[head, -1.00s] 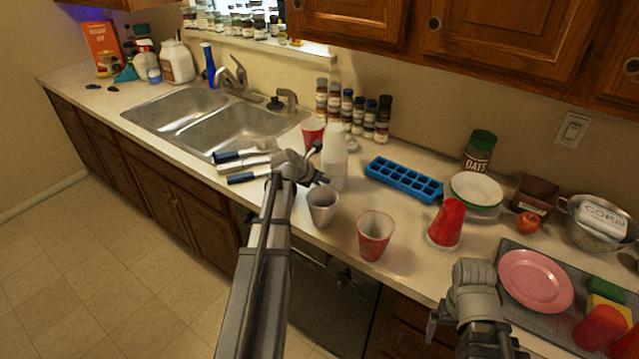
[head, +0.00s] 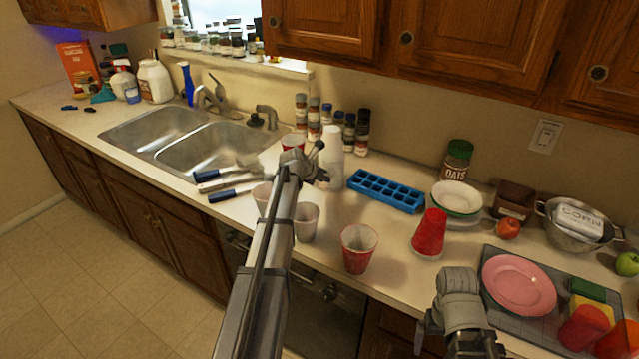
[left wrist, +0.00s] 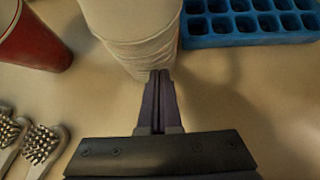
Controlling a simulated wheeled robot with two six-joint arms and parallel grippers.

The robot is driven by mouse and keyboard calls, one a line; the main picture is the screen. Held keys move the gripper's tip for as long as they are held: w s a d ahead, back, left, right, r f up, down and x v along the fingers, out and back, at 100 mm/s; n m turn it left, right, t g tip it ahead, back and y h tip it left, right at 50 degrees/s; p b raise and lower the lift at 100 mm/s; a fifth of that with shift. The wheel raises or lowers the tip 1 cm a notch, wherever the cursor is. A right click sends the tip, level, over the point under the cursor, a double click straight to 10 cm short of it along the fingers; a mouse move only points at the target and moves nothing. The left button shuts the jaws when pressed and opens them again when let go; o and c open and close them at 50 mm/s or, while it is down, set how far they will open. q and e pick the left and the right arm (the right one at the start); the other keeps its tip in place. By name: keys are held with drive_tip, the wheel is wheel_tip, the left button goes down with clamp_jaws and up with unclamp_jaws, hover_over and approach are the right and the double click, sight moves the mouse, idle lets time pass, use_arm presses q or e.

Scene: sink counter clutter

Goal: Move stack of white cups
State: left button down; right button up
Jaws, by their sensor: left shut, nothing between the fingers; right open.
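The stack of white cups (head: 331,150) stands upright on the counter, just right of the sink. It also shows at the top of the left wrist view (left wrist: 135,28). My left gripper (head: 324,178) is low at the near side of the stack. Its fingers (left wrist: 159,76) are shut together with nothing between them, and the tips overlap the stack's lower edge in the left wrist view; I cannot tell whether they touch. My right gripper (head: 436,325) is open and empty at the counter's front edge, far right of the stack.
A red cup (head: 293,142) stands left of the stack, and a blue ice tray (head: 387,191) lies right of it. Brushes (head: 225,180) lie left. Spice jars (head: 348,132) stand behind.

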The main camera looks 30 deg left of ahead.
use_arm(q)
drive_tip(key=s, duration=0.5)
drive_tip(key=shift+a+r+p, duration=0.3)
drive_tip(key=shift+r+p, duration=0.05)
drive_tip(key=p+v, duration=0.6)
drive_tip(key=v, duration=0.3)
drive_tip(key=shift+w+a, duration=0.1)
drive_tip(key=shift+w, duration=0.05)
